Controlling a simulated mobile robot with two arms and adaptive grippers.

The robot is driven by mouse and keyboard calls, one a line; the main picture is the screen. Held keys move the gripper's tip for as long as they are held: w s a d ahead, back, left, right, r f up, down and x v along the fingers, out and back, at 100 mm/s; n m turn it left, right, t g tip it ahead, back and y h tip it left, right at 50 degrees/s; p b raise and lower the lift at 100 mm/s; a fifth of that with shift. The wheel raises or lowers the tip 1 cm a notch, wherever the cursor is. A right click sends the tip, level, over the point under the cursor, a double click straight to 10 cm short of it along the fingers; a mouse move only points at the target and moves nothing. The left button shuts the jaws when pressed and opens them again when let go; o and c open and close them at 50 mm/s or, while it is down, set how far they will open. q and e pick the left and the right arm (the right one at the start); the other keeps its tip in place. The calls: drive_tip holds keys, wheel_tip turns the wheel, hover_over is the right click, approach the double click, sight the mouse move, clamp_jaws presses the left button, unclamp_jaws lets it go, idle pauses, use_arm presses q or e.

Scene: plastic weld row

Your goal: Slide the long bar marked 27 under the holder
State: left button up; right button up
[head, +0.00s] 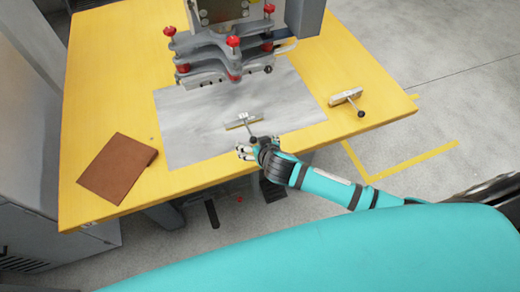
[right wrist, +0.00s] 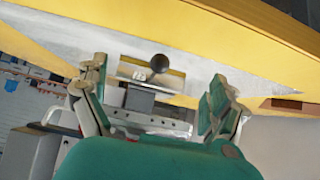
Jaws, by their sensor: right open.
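A silver bar with a dark ball knob (head: 242,121) lies on the grey sheet in front of the holder. A similar bar with a knob (head: 346,96) lies on the yellow table to the right. The holder (head: 225,50), a grey clamp with red knobs, stands at the back. My right gripper (head: 247,150) is open and empty at the table's front edge, just short of the nearer bar. In the right wrist view, that bar's dark knob (right wrist: 158,63) shows beyond and between the spread fingers (right wrist: 157,95). My left gripper is out of view.
The grey sheet (head: 190,135) covers the middle of the yellow table (head: 110,70). A brown flat piece (head: 118,168) lies at the front left. The table right of the sheet is mostly clear. Grey cabinets stand to the left.

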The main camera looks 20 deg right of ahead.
sight(255, 139)
drive_tip(key=shift+b+x, duration=1.4)
drive_tip(key=shift+x, duration=1.35)
drive_tip(key=shift+s+d+r, duration=0.1)
drive_tip(key=c, duration=1.1)
drive_tip(key=shift+d, duration=0.3)
clamp_jaws()
drive_tip(key=shift+w, duration=0.75)
drive_tip(key=shift+w+a, duration=0.1)
drive_tip(key=shift+w, duration=0.7)
drive_tip(key=shift+w, duration=0.1)
